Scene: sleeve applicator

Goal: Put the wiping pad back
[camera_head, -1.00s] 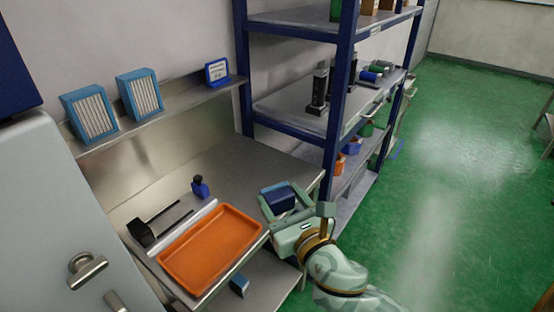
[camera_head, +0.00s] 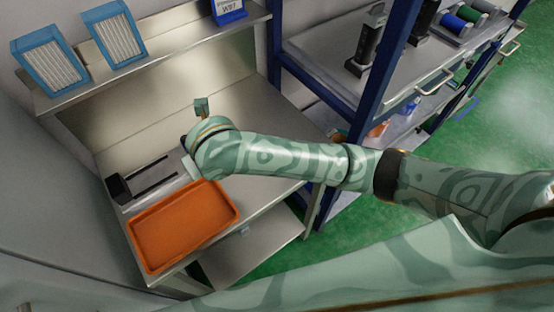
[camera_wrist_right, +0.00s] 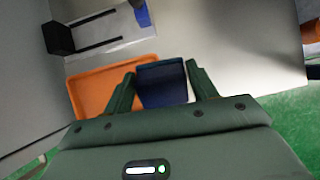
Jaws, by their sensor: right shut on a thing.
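The wiping pad, a dark blue block (camera_wrist_right: 162,86), is between the two fingers of my right gripper (camera_wrist_right: 162,68) in the right wrist view. The fingers are shut on its sides. The pad is held over the workbench, with the orange tray (camera_wrist_right: 88,82) behind it to the left in that view. In the head view my right arm reaches in from the right over the bench, and its wrist hides most of the gripper and the pad. The orange tray (camera_head: 182,226) lies near the bench's front edge. My left gripper is not in view.
A black block with two dark rods (camera_head: 118,187) lies behind the tray. A blue object (camera_wrist_right: 142,14) stands near it in the right wrist view. Blue-framed filters (camera_head: 120,38) stand on the wall ledge. A blue-post shelf rack (camera_head: 385,60) stands right of the bench.

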